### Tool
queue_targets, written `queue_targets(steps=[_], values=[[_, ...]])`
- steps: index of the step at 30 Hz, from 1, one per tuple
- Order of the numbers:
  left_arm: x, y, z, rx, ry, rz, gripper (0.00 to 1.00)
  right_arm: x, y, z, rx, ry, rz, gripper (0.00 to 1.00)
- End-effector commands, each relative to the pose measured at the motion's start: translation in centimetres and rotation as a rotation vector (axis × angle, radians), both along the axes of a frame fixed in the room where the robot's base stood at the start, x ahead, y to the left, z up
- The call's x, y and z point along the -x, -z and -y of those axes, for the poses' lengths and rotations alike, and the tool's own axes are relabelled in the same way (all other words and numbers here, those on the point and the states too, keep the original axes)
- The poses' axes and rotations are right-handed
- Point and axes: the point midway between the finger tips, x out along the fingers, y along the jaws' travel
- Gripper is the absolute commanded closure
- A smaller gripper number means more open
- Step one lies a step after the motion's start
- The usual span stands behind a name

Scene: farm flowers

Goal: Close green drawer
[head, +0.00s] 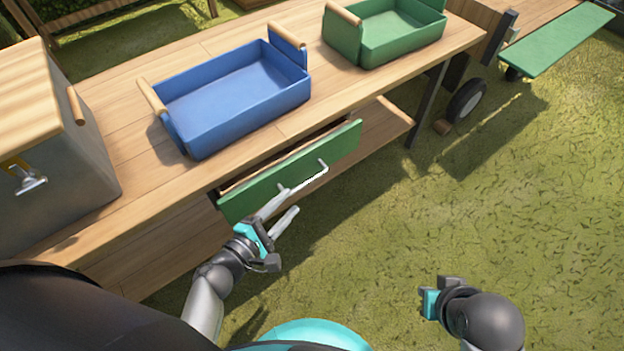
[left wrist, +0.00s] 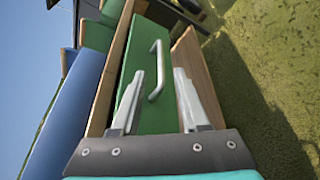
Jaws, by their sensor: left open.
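The green drawer (head: 295,172) sits under the wooden table's top and stands partly open, with a gap showing behind its front. Its front carries a pale metal handle (head: 304,178), which also shows in the left wrist view (left wrist: 156,70). My left gripper (head: 286,203) is open and empty, just in front of the drawer's lower left part, with its fingers pointing toward the handle. In the left wrist view the left gripper's fingers (left wrist: 160,95) are spread before the green front. Whether a finger touches it I cannot tell. My right gripper (head: 440,295) is low over the grass; its fingers are unclear.
On the wooden table (head: 130,80) stand a blue tray (head: 235,100) and a green tray (head: 390,35). A metal box with a wooden lid (head: 50,150) is at the left. A lower shelf (head: 375,145) runs below the drawer.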

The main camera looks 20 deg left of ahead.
Motion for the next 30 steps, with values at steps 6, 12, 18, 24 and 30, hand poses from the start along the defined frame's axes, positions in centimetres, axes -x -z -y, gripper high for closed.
queue_targets(steps=[6,12,18,24,30], values=[[-4.5,1.2,1.5,-0.001,0.002,0.003,0.55,0.1,-2.0,0.0,-0.004,0.001,0.034,1.0],[-8.0,2.0,2.7,-0.001,0.002,0.002,0.55,-0.2,-3.2,-0.5,-0.021,-0.009,0.091,1.0],[-9.2,2.3,3.1,-0.002,0.001,-0.001,0.55,-1.4,-2.8,-1.5,-0.053,-0.027,0.166,1.0],[-9.8,2.3,3.3,-0.002,0.001,-0.001,0.55,-1.9,-2.8,-2.0,-0.067,-0.033,0.199,1.0],[-9.8,2.3,3.3,-0.002,0.001,-0.001,0.55,-1.9,-2.8,-2.0,-0.067,-0.034,0.204,1.0]])
